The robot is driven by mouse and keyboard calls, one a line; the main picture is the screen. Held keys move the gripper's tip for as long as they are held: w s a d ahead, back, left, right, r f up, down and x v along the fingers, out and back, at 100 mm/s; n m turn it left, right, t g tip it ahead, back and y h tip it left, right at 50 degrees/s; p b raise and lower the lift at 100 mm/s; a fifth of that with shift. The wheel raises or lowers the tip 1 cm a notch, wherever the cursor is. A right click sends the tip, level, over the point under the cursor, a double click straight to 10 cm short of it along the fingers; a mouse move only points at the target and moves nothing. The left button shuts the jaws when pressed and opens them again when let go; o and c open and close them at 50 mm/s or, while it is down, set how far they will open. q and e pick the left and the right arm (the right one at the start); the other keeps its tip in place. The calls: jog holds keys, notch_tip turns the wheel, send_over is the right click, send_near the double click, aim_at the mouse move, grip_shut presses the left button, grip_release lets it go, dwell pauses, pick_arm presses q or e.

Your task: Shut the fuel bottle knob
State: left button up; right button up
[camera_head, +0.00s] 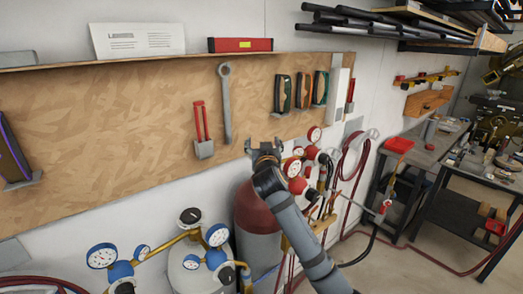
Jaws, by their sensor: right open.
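A dark red gas bottle (258,207) stands against the wall in the middle, with red regulators and gauges (297,185) at its upper right. Its top and any knob there are hidden behind my right arm. My right gripper (264,146) is open and appears empty, in front of the board above the red bottle. A pale bottle (193,268) stands at lower left with blue regulators, white gauges and a dark-topped knob (190,216). No label shows which bottle holds fuel. My left gripper is out of view.
A wooden tool board (110,130) holds a wrench (227,105) and other hand tools. Red hoses (357,160) hang on the wall at right. Dark worktables (425,150) stand farther right, with open floor before them.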

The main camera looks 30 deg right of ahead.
jog(key=f+p, duration=0.1)
jog(key=f, duration=0.5)
jog(key=shift+w+d+f+p, duration=0.1)
jog(key=shift+w+f+p, duration=0.1)
jog(key=shift+p, duration=0.15)
jog(key=p+x, duration=0.2)
jog(key=x, duration=0.4)
jog(key=shift+w+d+r, duration=0.1)
jog(key=shift+w+r, duration=0.05)
jog(key=shift+r, duration=0.05)
jog(key=shift+w+d+f+p, duration=0.15)
jog(key=shift+w+d+p, duration=0.05)
jog(key=shift+w+p, duration=0.2)
jog(key=shift+s, duration=0.1)
jog(key=shift+c, duration=0.2)
jog(key=c, duration=1)
jog(key=shift+c, duration=0.4)
jog(key=shift+f, duration=0.15)
jog(key=shift+c, duration=0.7)
